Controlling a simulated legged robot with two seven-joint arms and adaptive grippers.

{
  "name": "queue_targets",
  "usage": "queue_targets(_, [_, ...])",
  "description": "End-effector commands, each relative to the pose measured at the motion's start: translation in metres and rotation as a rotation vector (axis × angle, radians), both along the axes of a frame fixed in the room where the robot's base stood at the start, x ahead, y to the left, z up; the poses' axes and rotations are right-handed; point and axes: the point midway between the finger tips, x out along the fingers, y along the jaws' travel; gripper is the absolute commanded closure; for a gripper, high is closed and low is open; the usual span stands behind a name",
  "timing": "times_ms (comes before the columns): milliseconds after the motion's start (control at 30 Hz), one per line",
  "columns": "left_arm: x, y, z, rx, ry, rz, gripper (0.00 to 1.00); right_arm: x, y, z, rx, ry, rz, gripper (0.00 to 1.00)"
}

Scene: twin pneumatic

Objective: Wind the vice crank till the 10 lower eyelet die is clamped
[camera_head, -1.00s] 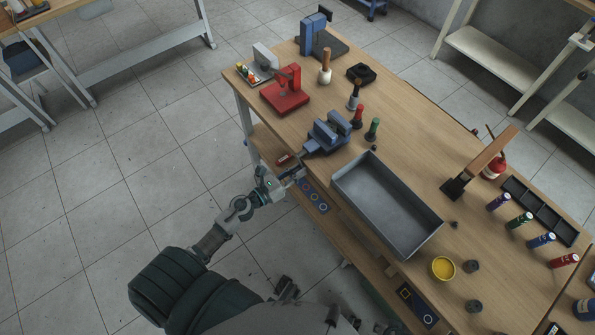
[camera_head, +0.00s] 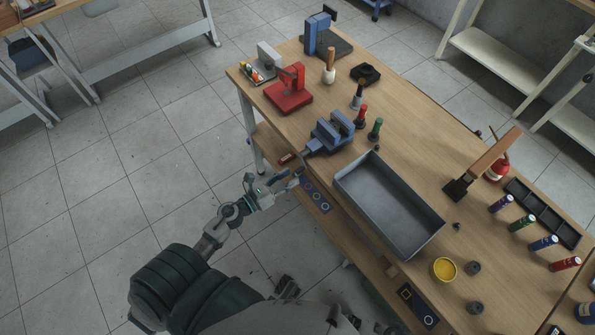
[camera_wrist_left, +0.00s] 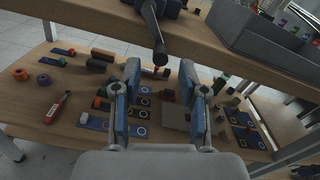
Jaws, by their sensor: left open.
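The blue vice (camera_head: 330,132) stands at the near left edge of the workbench (camera_head: 412,150). Its dark crank (camera_head: 303,157) sticks out past that edge; in the left wrist view the crank (camera_wrist_left: 154,32) hangs down, its knobbed end just beyond and between my fingertips. My left gripper (camera_head: 287,180) is open and empty, off the bench edge below the crank; its two blue-sided fingers (camera_wrist_left: 160,75) stand apart in the left wrist view. I cannot make out the 10 lower eyelet die in the vice jaws. My right gripper is out of view.
A grey tray (camera_head: 435,240) stands right of the vice. Red (camera_head: 361,116) and green (camera_head: 375,129) handled tools stand close behind it. A red press (camera_head: 290,92) is to the left. The lower shelf (camera_wrist_left: 60,125) holds blue die plates and small parts. Open floor lies left.

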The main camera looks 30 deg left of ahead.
Motion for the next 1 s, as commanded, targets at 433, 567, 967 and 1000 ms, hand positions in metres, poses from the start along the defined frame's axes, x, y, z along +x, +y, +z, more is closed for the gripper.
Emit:
queue_targets(433, [-0.064, 0.027, 0.000, 0.001, 0.000, 0.001, 0.58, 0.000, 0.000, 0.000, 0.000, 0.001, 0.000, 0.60])
queue_targets(567, [-0.066, 0.028, 0.000, 0.001, -0.002, 0.000, 0.58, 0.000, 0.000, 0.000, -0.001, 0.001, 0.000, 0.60])
queue_targets(967, [-0.066, 0.028, 0.000, 0.001, -0.001, 0.000, 0.58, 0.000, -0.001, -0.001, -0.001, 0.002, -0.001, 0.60])
queue_targets(1000, [-0.066, 0.028, 0.000, -0.001, 0.000, 0.001, 0.58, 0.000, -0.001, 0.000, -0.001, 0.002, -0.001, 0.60])
